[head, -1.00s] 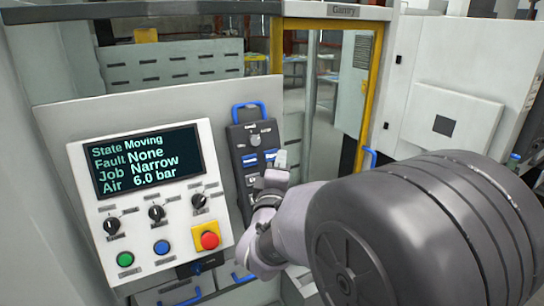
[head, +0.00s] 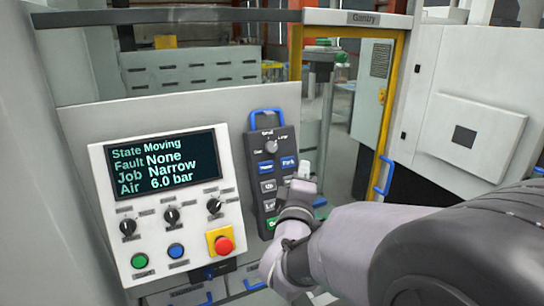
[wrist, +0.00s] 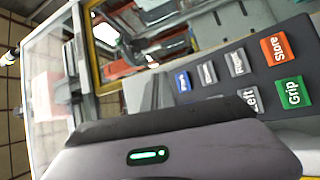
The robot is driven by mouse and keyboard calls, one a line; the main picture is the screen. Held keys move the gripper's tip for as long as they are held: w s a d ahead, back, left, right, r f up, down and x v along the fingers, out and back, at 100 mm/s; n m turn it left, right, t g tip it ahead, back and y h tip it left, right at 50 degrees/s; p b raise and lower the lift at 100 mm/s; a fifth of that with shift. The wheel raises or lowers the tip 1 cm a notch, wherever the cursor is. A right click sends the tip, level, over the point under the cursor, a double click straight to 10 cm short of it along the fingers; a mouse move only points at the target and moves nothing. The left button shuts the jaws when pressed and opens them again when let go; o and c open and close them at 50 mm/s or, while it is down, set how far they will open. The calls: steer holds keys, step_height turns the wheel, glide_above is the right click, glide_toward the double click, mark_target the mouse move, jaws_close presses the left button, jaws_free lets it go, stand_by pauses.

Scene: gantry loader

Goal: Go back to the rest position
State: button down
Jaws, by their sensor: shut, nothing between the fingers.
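My gripper (head: 304,169) is in front of the right edge of the dark handheld button panel in the head view. It is shut and empty; its fingers are small and partly hidden there. The wrist view shows my gripper's dark housing with a lit green light, and beyond it the button panel (wrist: 225,72) with the orange Store and green Grip buttons. In the head view, the button panel (head: 265,142) hangs by a blue handle, its lower right part hidden by my arm. I cannot tell whether my gripper touches it.
A white control box (head: 165,205) stands left of it; its screen (head: 164,162) reads State Moving, Fault None, Job Narrow, Air 6.0 bar. A red emergency stop (head: 223,245) sits at its lower right. A yellow-framed gantry opening (head: 393,100) and a white cabinet (head: 465,125) stand behind.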

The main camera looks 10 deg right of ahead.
steer(key=s+a+f+m+g+y+b, duration=0.1)
steer(key=s+f+m+g+y+b, duration=0.2)
steer(key=s+f, duration=1.1)
steer(key=s+a+f+m+g+y+b, duration=0.2)
steer(key=s+f+m+g+y+b, duration=0.2)
steer(key=s+f+m+g+b, duration=0.5)
steer(key=s+f+m+b, duration=0.4)
steer(key=s+f+m, duration=0.1)
steer(key=s, duration=0.3)
steer(key=shift+a+g+y, duration=0.3)
steer(key=shift+g, duration=0.1)
steer(key=c, duration=2.2)
jaws_free()
steer(key=shift+f, duration=0.1)
